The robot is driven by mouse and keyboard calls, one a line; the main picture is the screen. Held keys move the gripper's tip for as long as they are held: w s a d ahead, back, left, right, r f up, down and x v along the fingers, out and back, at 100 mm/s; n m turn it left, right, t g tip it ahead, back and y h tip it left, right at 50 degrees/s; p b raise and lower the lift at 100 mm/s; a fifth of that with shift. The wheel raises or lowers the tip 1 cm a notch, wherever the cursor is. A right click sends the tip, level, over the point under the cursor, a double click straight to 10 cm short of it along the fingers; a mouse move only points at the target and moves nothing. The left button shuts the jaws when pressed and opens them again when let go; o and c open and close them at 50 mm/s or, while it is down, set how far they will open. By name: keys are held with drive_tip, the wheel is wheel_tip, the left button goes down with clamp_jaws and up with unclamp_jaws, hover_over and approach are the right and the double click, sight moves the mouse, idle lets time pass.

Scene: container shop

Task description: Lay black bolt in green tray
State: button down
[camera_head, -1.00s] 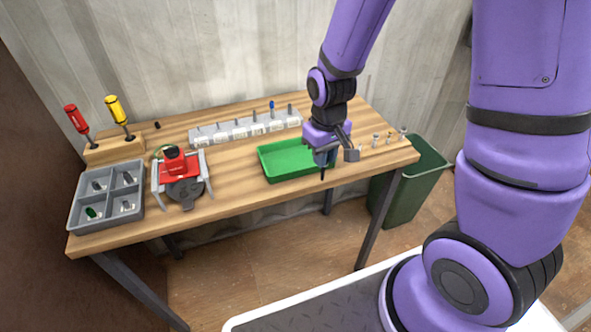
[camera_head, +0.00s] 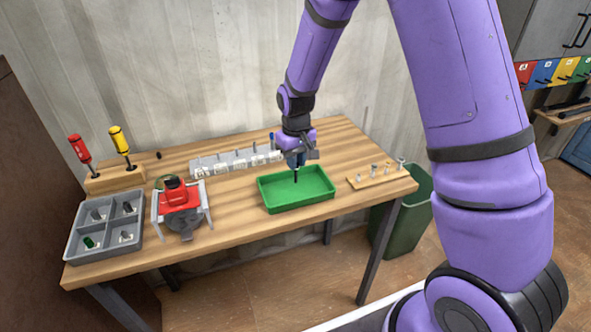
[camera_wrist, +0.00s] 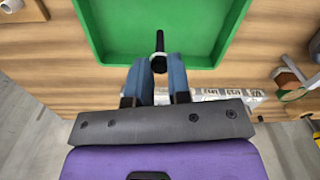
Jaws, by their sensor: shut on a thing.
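The green tray (camera_head: 284,199) lies on the wooden workbench, right of its middle, and looks empty. It also shows at the top of the wrist view (camera_wrist: 92,32). My gripper (camera_head: 296,164) is over the back part of the tray and points down. It is shut on the black bolt (camera_head: 295,176), which hangs upright below the fingers. In the wrist view the bolt (camera_wrist: 159,42) sits between the two blue fingertips (camera_wrist: 158,68), with the tray floor behind it. The bolt appears to be above the tray floor; whether it touches cannot be told.
A grey labelled rack (camera_head: 228,163) stands behind the tray. A small wooden holder with several bolts (camera_head: 375,176) is right of it. A red device (camera_head: 180,202), a grey compartment box (camera_head: 76,244) and a screwdriver stand (camera_head: 113,178) are on the left.

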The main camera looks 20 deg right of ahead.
drive_tip(key=shift+w+f, duration=0.15)
drive_tip(key=shift+f, duration=1.6)
drive_tip(key=shift+f, duration=0.15)
drive_tip(key=c, duration=1.1)
unclamp_jaws()
drive_tip(key=shift+o, duration=0.2)
wheel_tip(320, 180, up, 13)
drive_tip(key=s+d+r+m+t, duration=0.1)
drive_tip(key=s+d+r+t, duration=0.25)
drive_tip(key=s+r, duration=1.05)
drive_tip(key=s+d+r+t, duration=0.1)
drive_tip(key=s+r, duration=0.2)
drive_tip(key=s, duration=0.5)
drive_tip(key=s+d+r+m, duration=0.1)
drive_tip(key=s+d+r, duration=0.1)
drive_tip(key=s, duration=0.6)
drive_tip(key=shift+s+d+r+m+t, duration=0.2)
drive_tip(key=shift+r+m+t, duration=0.15)
drive_tip(key=shift+r, duration=0.15)
